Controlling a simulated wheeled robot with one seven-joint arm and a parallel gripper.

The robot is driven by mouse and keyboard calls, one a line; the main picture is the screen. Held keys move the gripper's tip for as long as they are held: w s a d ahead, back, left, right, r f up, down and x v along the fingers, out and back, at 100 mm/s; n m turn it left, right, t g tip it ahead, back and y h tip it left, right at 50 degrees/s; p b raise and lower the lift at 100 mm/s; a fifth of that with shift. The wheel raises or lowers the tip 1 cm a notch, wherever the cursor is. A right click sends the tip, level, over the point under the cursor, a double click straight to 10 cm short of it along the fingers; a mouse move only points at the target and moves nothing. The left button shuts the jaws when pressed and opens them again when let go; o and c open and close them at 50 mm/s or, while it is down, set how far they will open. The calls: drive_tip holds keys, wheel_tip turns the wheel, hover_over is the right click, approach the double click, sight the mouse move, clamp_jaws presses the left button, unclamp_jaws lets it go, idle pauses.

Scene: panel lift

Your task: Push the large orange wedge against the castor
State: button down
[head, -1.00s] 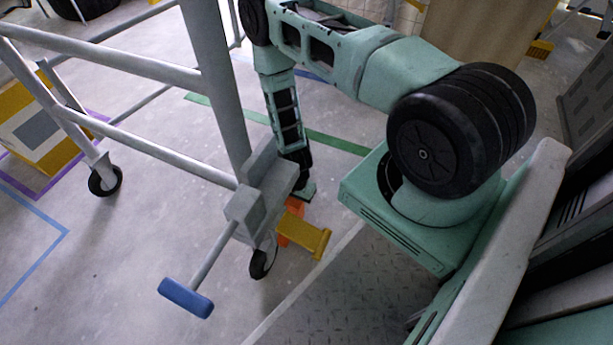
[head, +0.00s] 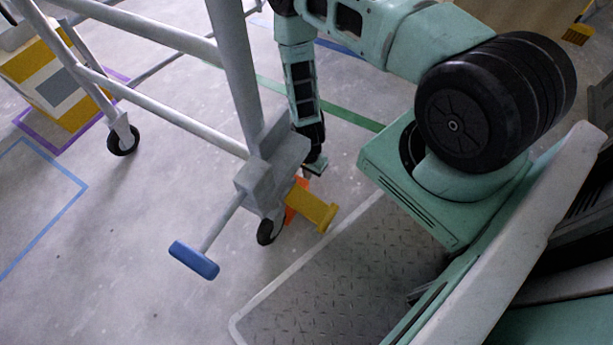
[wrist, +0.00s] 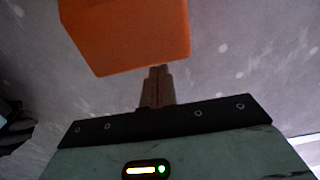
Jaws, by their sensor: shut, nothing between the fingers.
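Whether wedge and castor touch is hidden. My gripper (head: 314,172) is low, at the wedge's far side in the head view. In the wrist view the wedge (wrist: 130,30) fills the top centre. The closed fingertips (wrist: 160,70) are at its lower edge, touching or very close, with nothing gripped.
A blue-ended handle (head: 194,260) sticks out from the frame (head: 236,80) above the floor. Another castor (head: 123,140) stands at the left. A yellow and white box (head: 55,85) is behind it. Open floor (head: 120,240) lies at lower left.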

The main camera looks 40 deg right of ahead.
wheel_tip(320, 180, up, 10)
drive_tip(key=p, duration=0.5)
drive_tip(key=shift+w+d+p, duration=0.25)
drive_tip(key=shift+d+p, duration=0.05)
drive_tip(key=shift+s, duration=0.1)
